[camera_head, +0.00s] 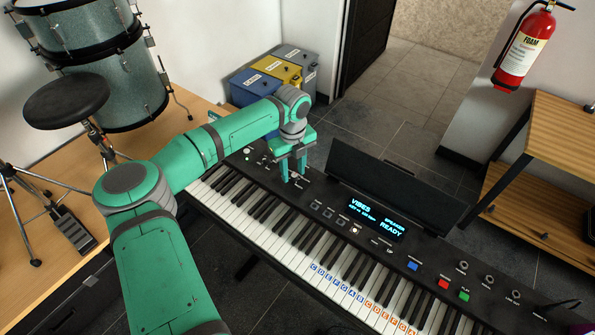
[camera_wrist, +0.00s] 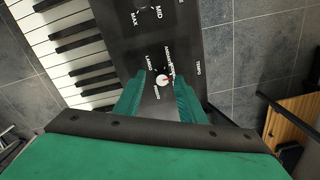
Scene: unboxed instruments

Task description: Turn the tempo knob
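The tempo knob (camera_wrist: 162,80) is a small round white knob with a red mark, set in the keyboard's dark panel. In the wrist view it has small labels around it and the word TEMPO to its right. My gripper (camera_wrist: 161,88) is open, with one green finger on each side of the knob and a visible gap to each. In the head view my gripper (camera_head: 294,176) points down at the panel of the keyboard (camera_head: 315,226), left of its display. The knob is hard to make out there, near the fingers. Whether the fingertips touch the panel cannot be told.
A display (camera_head: 376,218), several buttons and other knobs share the panel. A black music stand (camera_head: 395,185) rises behind it, right of my gripper. A drum (camera_head: 110,75) and stool (camera_head: 66,102) stand left; a wooden shelf (camera_head: 555,130) stands right.

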